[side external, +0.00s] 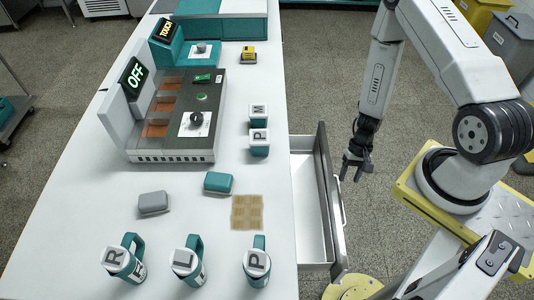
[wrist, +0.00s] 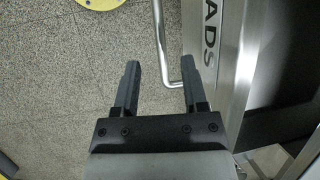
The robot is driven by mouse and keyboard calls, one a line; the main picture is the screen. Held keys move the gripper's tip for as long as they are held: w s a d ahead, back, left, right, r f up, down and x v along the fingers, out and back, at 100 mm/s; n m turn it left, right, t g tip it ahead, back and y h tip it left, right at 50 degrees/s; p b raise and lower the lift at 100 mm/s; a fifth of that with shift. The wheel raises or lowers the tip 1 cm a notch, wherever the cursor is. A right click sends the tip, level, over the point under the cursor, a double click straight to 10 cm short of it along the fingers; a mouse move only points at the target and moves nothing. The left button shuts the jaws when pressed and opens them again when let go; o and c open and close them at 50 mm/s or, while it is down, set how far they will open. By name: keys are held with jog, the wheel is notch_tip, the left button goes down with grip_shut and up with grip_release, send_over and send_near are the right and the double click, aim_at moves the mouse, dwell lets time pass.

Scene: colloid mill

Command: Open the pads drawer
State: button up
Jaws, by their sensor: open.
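The pads drawer (side external: 310,212) is pulled out from the right side of the white table, and its white inside looks empty. Its grey front carries a long bar handle (side external: 340,205). In the wrist view the drawer front (wrist: 212,62) shows the letters "ADS", and the handle (wrist: 162,50) bends back to the front near my fingers. My gripper (side external: 352,178) is just outside the drawer front, near the handle's far end. In the wrist view its two dark fingers (wrist: 161,85) are apart, with the end of the handle close to the right fingertip. I cannot tell whether they touch.
The table (side external: 90,185) holds a machine (side external: 178,125) reading "OFF", two pads (side external: 218,183) (side external: 153,203), a tan mat (side external: 247,212) and several lettered teal mugs (side external: 187,262). Bins (side external: 508,45) stand at the back right. Floor beyond the drawer is clear.

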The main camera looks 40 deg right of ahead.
aim_at(341, 198)
jog(key=shift+x, duration=3.65)
grip_shut()
